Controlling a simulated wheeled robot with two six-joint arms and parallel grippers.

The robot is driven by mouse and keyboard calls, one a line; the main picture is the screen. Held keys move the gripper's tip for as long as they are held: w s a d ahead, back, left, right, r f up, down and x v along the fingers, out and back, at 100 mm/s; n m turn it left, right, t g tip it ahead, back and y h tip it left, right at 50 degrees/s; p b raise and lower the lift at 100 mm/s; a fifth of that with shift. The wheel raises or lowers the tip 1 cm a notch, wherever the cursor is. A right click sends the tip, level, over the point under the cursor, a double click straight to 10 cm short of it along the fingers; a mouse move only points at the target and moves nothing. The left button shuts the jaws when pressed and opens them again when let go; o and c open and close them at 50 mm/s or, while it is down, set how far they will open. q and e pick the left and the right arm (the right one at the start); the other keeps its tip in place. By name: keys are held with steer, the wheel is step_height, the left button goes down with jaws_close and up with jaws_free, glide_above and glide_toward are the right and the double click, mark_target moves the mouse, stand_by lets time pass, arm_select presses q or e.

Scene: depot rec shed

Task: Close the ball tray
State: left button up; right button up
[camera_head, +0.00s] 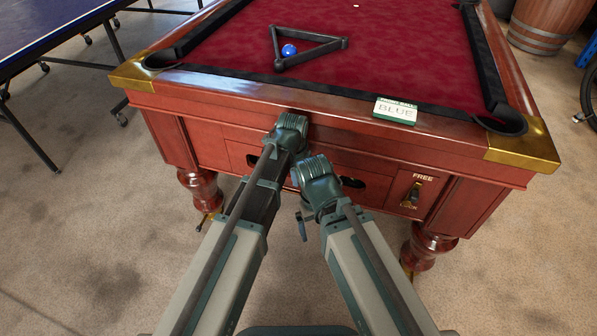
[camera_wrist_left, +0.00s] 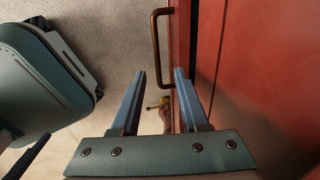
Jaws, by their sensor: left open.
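The ball tray shows in the left wrist view as a red wooden front (camera_wrist_left: 181,40) with a bronze bar handle (camera_wrist_left: 155,45). A dark strip beside that front separates it from a larger red panel; how far out the tray stands is hard to tell. My left gripper (camera_wrist_left: 161,71) is open, its two fingers on either side of the handle's lower end in the picture. I cannot tell whether they touch it. In the head view my arms hide most of the tray and my left fingers. Only a small dark part of my right gripper (camera_head: 302,226) shows, below its wrist.
The pool table (camera_head: 270,94) has red cloth, with a black triangle (camera_head: 311,62) and a blue ball (camera_head: 289,50) on top. A table-tennis table (camera_head: 50,28) stands left; a barrel (camera_head: 548,22) is at the back right.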

arm_select(q)
steer(key=r+p, duration=0.3)
steer(key=r, duration=0.1)
steer(key=shift+s+a+r, duration=0.1)
steer(key=shift+s, duration=0.25)
steer(key=s+a+n+g, duration=0.1)
steer(key=s+a+n, duration=0.5)
steer(key=a+n, duration=0.35)
steer(key=s+a+n, duration=0.6)
steer(key=a+n, duration=0.2)
steer(key=n, duration=0.3)
steer(key=s+d+r+m+p, duration=0.1)
steer(key=s+d+r+p, duration=0.1)
steer(key=r+p, duration=0.6)
steer(key=s+d+r+m+g+y+p, duration=0.1)
steer(key=s+d+r+p, duration=0.1)
steer(key=d+r+p, duration=0.3)
steer(key=s+d+r+m+p, duration=0.1)
steer(key=d+r+p, duration=0.3)
steer(key=r+p, duration=0.7)
steer(key=shift+s+y, duration=0.4)
steer(key=shift+s, duration=0.1)
steer(key=shift+d, duration=0.1)
